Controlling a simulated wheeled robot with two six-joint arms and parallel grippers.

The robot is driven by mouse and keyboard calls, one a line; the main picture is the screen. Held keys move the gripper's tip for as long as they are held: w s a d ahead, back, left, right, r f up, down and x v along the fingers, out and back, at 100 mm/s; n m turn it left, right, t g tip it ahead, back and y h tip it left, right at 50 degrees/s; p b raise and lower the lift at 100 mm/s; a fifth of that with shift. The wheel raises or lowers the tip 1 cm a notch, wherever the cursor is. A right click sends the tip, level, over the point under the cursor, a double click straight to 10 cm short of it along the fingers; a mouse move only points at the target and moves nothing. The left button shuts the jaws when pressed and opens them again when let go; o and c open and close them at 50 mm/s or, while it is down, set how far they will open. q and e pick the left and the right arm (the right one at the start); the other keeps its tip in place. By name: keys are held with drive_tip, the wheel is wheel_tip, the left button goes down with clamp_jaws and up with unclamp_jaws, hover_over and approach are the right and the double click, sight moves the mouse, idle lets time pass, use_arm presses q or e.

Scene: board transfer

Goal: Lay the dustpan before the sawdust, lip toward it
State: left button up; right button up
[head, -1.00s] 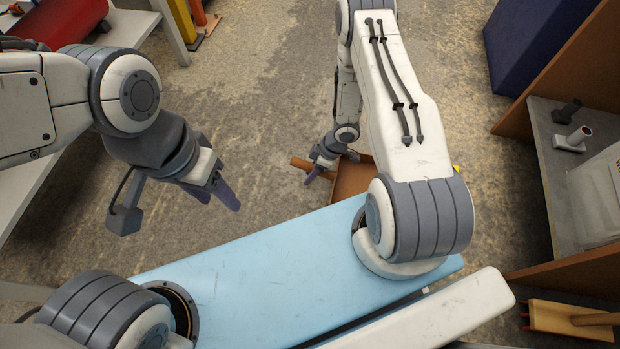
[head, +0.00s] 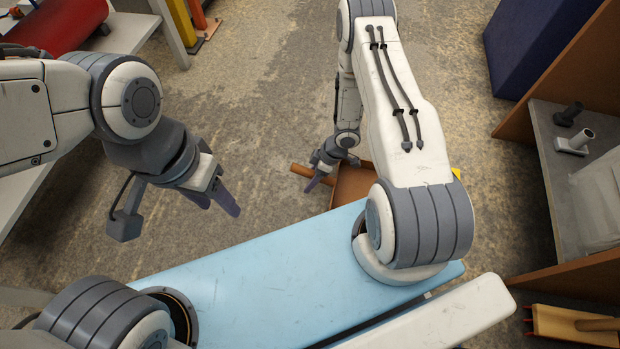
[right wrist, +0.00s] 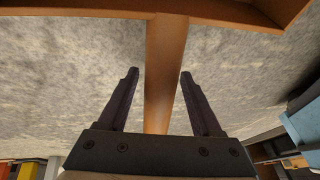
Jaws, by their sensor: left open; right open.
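The brown dustpan (head: 349,184) shows in the head view beyond the blue top of my body, partly hidden by my right arm. Its handle (head: 300,170) points left. My right gripper (head: 316,182) is at the handle. In the right wrist view the handle (right wrist: 163,50) runs between the two open fingers of my right gripper (right wrist: 158,74), with gaps on both sides; the pan edge crosses the top. My left gripper (head: 221,204) is open and empty, in the air left of the dustpan. I cannot clearly make out the sawdust; a bit of yellow (head: 456,172) shows beside my right arm.
The stained floor (head: 260,90) is open ahead and between my arms. A dark blue block (head: 540,45) and a brown-sided shelf (head: 545,150) stand at right. A red cylinder (head: 65,25) lies on a bench at upper left. A tan tool with red prongs (head: 570,323) is at lower right.

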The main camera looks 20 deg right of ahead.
drive_tip(key=w+p+v, duration=0.1)
drive_tip(key=p+v, duration=0.7)
drive_tip(key=v, duration=0.3)
drive_tip(key=w+r+t+h, duration=0.1)
drive_tip(key=w+r+h, duration=0.2)
drive_tip(key=w+r, duration=0.5)
drive_tip(key=s+a+r+m+t+h, duration=0.1)
drive_tip(key=a+r+h, duration=0.15)
drive_tip(key=r, duration=0.55)
drive_tip(key=a+r+m+t+h, duration=0.1)
drive_tip(key=a+r, duration=0.2)
drive_tip(key=r, duration=0.5)
drive_tip(key=s+a+r+g, duration=0.1)
drive_tip(key=s+a+r, duration=0.3)
drive_tip(key=s, duration=0.4)
drive_tip(key=s+a+r+m+g+y, duration=0.1)
drive_tip(key=s+a+r, duration=0.3)
drive_tip(key=s, duration=0.5)
drive_tip(key=s+a+r+m+g+y, duration=0.1)
drive_tip(key=s+a+r, duration=0.3)
drive_tip(key=s+r, duration=0.2)
drive_tip(key=s, duration=0.2)
drive_tip(key=shift+s+r+g, duration=0.25)
drive_tip(key=shift+r+g, duration=0.05)
drive_tip(key=shift+r, duration=0.1)
drive_tip(key=shift+y, duration=0.25)
